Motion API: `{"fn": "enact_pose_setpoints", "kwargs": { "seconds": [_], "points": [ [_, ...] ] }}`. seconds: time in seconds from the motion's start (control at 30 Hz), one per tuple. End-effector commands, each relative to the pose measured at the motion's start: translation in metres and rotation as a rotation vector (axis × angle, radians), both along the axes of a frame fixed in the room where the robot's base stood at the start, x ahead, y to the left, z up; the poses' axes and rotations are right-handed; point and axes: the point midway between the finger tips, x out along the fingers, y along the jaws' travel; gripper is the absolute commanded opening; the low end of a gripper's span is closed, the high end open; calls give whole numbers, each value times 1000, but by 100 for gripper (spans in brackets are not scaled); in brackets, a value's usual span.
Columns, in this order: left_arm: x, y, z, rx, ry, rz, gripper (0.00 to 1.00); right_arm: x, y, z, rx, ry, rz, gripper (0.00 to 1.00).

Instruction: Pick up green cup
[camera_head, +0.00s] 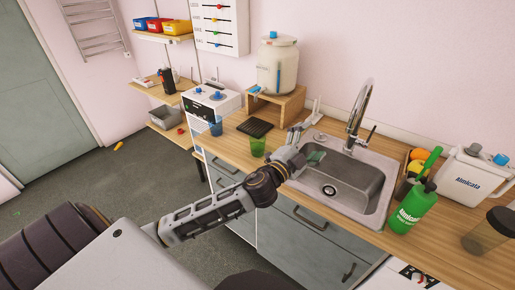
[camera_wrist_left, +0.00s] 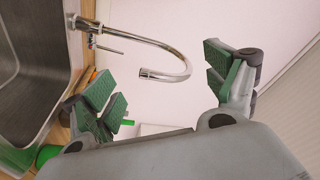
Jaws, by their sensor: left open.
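The green cup (camera_head: 258,147) is a small translucent cup on the wooden counter, left of the sink in the head view. My left gripper (camera_head: 304,144) is to the right of the cup, apart from it, over the left edge of the sink. In the left wrist view my left gripper (camera_wrist_left: 165,88) has its green-padded fingers spread wide with nothing between them. I cannot make out the green cup in that view. My right gripper is not in view.
A steel sink (camera_head: 370,200) with a tall faucet (camera_head: 358,110) is right of the gripper. A dark ribbed mat (camera_head: 255,127) and a blue cup (camera_head: 215,126) are near the green cup. A green bottle (camera_head: 412,208) and a white container (camera_head: 470,175) stand at right.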

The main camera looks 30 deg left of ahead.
Motion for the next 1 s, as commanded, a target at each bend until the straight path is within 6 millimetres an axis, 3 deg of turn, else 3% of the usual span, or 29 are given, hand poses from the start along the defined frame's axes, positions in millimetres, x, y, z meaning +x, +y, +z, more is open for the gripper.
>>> {"fn": "enact_pose_setpoints", "kwargs": {
  "seconds": [0.2,0.47,0.77,1.0],
  "points": [
    [-3,-37,44,208,-204,-184,86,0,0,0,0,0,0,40],
    [-18,-74,63,493,-378,-401,86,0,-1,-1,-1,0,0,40],
    [-32,-85,43,867,-463,-630,86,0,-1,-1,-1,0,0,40],
    [-32,-57,10,1189,-428,-777,86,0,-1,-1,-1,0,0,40]
  ]
}}
